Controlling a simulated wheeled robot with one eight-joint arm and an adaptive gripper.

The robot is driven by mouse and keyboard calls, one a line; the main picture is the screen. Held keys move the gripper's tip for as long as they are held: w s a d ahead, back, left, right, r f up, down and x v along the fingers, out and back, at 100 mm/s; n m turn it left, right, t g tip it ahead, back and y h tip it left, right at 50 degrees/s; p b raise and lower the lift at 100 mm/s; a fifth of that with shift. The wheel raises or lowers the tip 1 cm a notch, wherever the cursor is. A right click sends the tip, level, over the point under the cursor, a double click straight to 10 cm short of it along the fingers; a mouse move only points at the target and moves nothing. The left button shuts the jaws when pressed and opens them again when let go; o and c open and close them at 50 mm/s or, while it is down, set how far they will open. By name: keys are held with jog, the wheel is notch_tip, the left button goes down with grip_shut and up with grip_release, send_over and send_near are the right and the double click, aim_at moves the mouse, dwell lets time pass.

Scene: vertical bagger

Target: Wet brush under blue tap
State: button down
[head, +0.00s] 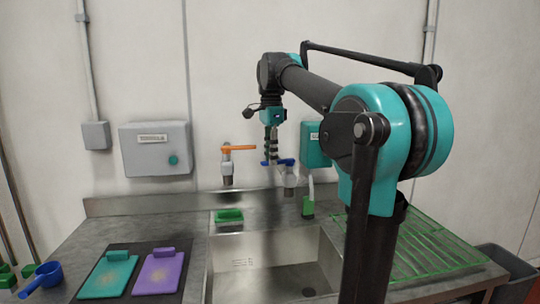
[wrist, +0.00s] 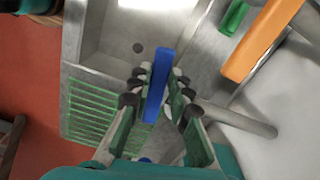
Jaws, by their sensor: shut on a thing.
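The blue tap has a blue lever (head: 285,162) above a grey tap body (head: 290,180) at the back of the sink. My gripper (head: 270,160) reaches down from above and is shut on this lever. In the wrist view the blue lever (wrist: 158,85) lies between my gripper's fingers (wrist: 158,88). A green block with a pale stem (head: 308,206) stands right of the blue tap, and a green item (head: 229,215) lies on the sink's back ledge. I cannot tell whether either is the brush. No running water can be made out.
An orange-levered tap (head: 238,148) stands left of the blue one. The steel sink (head: 280,255) is below, with a green rack (head: 435,250) to its right. Teal (head: 108,278) and purple (head: 160,275) boards lie on the left counter. A teal box (head: 315,152) hangs behind.

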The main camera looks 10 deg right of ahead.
jog(key=shift+s+d+n, duration=0.1)
jog(key=shift+s+n, duration=0.2)
jog(key=shift+n, duration=0.3)
jog(key=c, duration=1.4)
grip_release()
notch_tip(320, 180, up, 12)
